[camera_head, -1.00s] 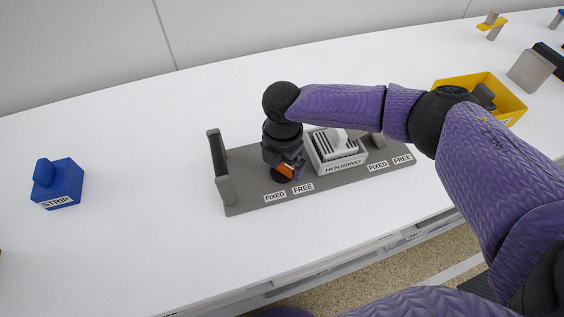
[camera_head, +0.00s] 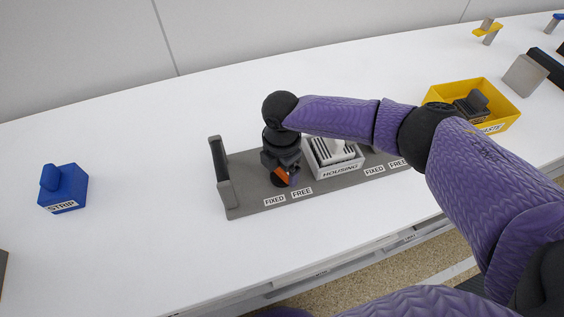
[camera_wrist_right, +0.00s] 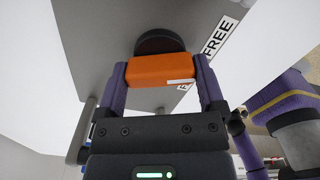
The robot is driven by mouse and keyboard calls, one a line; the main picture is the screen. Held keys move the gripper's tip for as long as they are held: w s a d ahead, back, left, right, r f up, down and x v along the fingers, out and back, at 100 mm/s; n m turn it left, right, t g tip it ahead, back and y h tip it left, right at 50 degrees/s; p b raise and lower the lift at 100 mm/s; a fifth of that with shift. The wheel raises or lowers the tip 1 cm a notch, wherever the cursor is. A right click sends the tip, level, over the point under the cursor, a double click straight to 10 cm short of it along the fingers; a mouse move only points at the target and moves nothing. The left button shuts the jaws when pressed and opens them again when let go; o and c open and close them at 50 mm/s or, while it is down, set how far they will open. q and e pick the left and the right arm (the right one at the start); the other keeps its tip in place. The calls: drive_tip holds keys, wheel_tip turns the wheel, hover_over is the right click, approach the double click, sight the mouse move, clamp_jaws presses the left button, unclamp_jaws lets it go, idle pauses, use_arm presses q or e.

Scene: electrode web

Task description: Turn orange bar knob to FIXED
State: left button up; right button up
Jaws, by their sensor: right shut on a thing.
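The orange bar knob (camera_head: 281,178) sits on a dark round base at the front left of the grey fixture (camera_head: 238,194). It also shows in the right wrist view (camera_wrist_right: 160,70), with a purple finger on each side. My right gripper (camera_head: 285,176) reaches down from above and is shut on the knob. The FIXED label (camera_head: 274,201) and FREE label (camera_head: 301,192) lie in front of the knob. In the wrist view the FREE label (camera_wrist_right: 218,36) is readable, while the other label is mostly hidden behind the knob. My left gripper is out of view.
A white HOUSING block (camera_head: 340,168) with slots stands on the fixture right of the gripper. A blue STRIP block (camera_head: 64,188) is at the left. A yellow bin (camera_head: 505,105) stands at the back right. The table between the blue block and fixture is clear.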

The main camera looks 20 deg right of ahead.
drive_tip(key=m+p, duration=0.2)
drive_tip(key=shift+r+m, duration=0.2)
drive_tip(key=shift+m, duration=0.2)
drive_tip(key=m+p, duration=0.2)
drive_tip(key=m, duration=0.1)
drive_tip(key=shift+m, duration=0.3)
drive_tip(key=m+p, duration=0.1)
drive_tip(key=m, duration=0.2)
drive_tip(key=shift+f+p, duration=0.1)
drive_tip(key=shift+p, duration=0.2)
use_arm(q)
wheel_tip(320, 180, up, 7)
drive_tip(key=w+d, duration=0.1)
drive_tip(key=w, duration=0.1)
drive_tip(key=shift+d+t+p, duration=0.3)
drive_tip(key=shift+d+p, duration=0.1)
use_arm(e)
drive_tip(key=shift+m, duration=1.2)
drive_tip(key=shift+w+f, duration=0.1)
drive_tip(key=o, duration=1)
drive_tip(key=shift+c, duration=0.2)
wheel_tip(320, 180, up, 10)
drive_tip(key=p, duration=0.5)
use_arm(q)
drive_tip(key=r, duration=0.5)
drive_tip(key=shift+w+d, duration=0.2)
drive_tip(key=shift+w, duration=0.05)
